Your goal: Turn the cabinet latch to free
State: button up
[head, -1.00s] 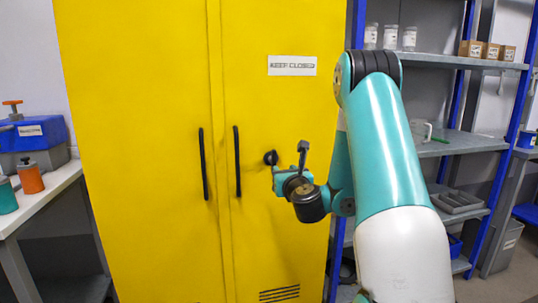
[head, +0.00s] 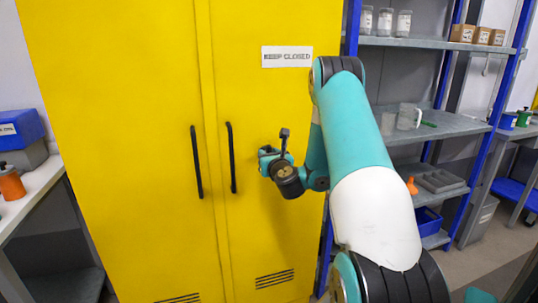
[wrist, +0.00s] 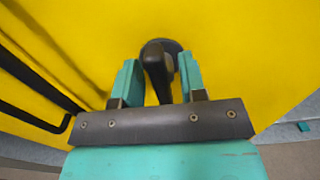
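The tall yellow cabinet (head: 120,150) has two doors with black bar handles and a "KEEP CLOSED" label. In the wrist view the black latch (wrist: 160,65) stands out from the yellow door, a round base with a lever pointing toward me. My gripper (wrist: 158,85) is open, with one teal finger on each side of the latch lever.
A black door handle (head: 231,158) is just left of my gripper. A blue-framed shelf rack (head: 435,125) with jars and trays stands right of the cabinet. A bench (head: 35,190) with an orange container stands at the left.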

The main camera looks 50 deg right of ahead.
grip_shut()
jog(key=shift+n, duration=0.3)
jog(key=n, duration=0.3)
jog(key=shift+a+n+b, duration=0.1)
jog(key=shift+n+b, duration=0.2)
jog(key=n, duration=0.4)
jog(key=shift+w+a+f+b, duration=0.1)
jog(key=shift+a+f+b, duration=0.05)
jog(key=shift+b, duration=0.25)
jog(key=shift+w+a+f+n+b, duration=0.15)
jog(key=shift+n+b, duration=0.5)
jog(key=shift+n, duration=1.75)
jog(key=shift+s+d+f+n+b, duration=0.1)
jog(key=shift+n+b, duration=0.55)
jog(key=shift+n, duration=1.75)
